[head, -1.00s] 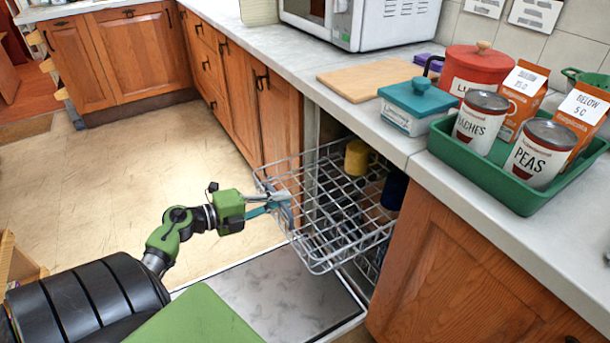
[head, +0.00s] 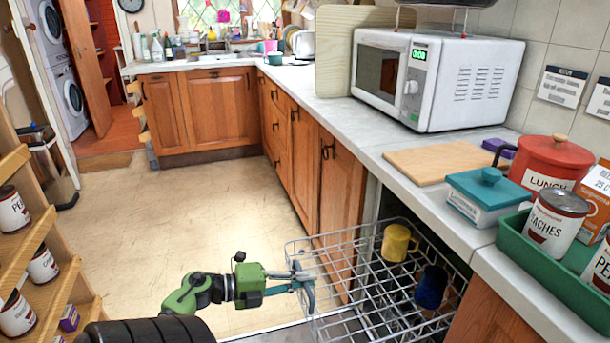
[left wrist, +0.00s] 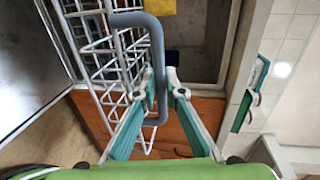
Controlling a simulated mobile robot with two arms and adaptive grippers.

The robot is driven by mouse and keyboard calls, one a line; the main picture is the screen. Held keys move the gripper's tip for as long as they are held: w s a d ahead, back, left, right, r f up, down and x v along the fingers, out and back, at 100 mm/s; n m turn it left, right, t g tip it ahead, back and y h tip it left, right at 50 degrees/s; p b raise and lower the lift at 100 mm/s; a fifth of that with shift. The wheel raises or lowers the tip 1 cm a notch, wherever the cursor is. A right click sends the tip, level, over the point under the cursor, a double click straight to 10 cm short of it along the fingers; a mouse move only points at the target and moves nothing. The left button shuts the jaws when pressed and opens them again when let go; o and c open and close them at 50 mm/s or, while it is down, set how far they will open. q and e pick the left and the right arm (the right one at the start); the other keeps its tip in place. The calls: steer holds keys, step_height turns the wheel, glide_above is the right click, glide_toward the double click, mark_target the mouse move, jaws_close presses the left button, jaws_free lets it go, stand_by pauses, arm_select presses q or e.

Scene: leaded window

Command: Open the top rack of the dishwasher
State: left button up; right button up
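The top rack (head: 345,270) of the dishwasher is a grey wire basket, pulled out past the counter edge at lower right in the head view. A yellow mug (head: 397,243) and a dark blue mug (head: 431,287) stand in it. My left gripper (head: 305,287) is at the rack's front. In the left wrist view, its two fingers (left wrist: 160,90) lie close on either side of the rack's grey handle (left wrist: 157,50), shut on it. The rack wires also show there (left wrist: 105,60). The dishwasher's inside is mostly hidden under the counter. My right gripper is out of view.
The counter (head: 345,115) carries a microwave (head: 435,80), a cutting board (head: 440,162), a teal-lidded box (head: 490,190) and a green tray (head: 540,245) with cans. Wooden shelves (head: 40,250) with cans stand at left. The floor (head: 200,215) between is clear.

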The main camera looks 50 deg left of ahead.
arm_select(q)
steer(key=shift+o, duration=1)
steer(key=shift+s, duration=0.1)
steer(key=v, duration=1.2)
